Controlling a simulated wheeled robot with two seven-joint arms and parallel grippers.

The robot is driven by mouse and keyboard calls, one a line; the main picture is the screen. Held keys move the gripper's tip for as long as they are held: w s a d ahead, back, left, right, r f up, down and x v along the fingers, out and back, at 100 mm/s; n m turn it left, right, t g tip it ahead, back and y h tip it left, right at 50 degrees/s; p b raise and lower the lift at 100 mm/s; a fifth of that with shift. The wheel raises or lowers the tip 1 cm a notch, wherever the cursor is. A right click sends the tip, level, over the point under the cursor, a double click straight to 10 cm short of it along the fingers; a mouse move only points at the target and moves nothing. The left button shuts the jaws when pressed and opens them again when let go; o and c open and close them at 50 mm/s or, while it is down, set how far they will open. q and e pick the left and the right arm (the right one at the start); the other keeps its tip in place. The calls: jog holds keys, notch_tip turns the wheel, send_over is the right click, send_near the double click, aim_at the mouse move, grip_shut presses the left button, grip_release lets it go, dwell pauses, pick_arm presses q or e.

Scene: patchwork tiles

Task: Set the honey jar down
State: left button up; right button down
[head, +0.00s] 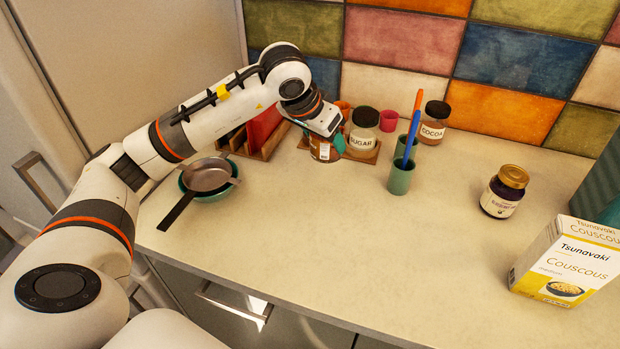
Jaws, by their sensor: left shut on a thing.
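My left gripper (331,139) reaches in from the left to the back of the counter and is shut on an amber-brown jar with a pale label, which I take as the honey jar (321,152). The gripper covers the jar's upper part. The jar looks upright at the left part of a small wooden tray (362,156). I cannot tell whether its base touches the tray or hangs just above it. My right gripper is not in view.
The sugar jar (363,131) stands close right of the held jar. Nearby are a teal cup (400,178) holding utensils, a cocoa jar (433,124), and pans (208,176). A gold-lidded jar (503,192) and couscous box (568,262) stand right. The counter's front middle is clear.

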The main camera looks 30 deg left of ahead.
aim_at(323, 156)
pick_arm(q)
notch_tip(323, 156, down, 4)
jog(key=shift+w+f+p, duration=0.1)
jog(key=shift+w+p, duration=0.05)
jog(key=shift+p, duration=0.25)
jog(key=shift+f, duration=0.6)
notch_tip(323, 156, down, 4)
jog(key=shift+r+p, duration=0.1)
jog(key=shift+p, duration=0.25)
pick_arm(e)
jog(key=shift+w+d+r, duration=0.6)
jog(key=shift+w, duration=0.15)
pick_arm(q)
jog(key=o, duration=1)
jog(key=shift+f, duration=0.2)
jog(key=o, duration=0.4)
jog(key=shift+c, duration=0.2)
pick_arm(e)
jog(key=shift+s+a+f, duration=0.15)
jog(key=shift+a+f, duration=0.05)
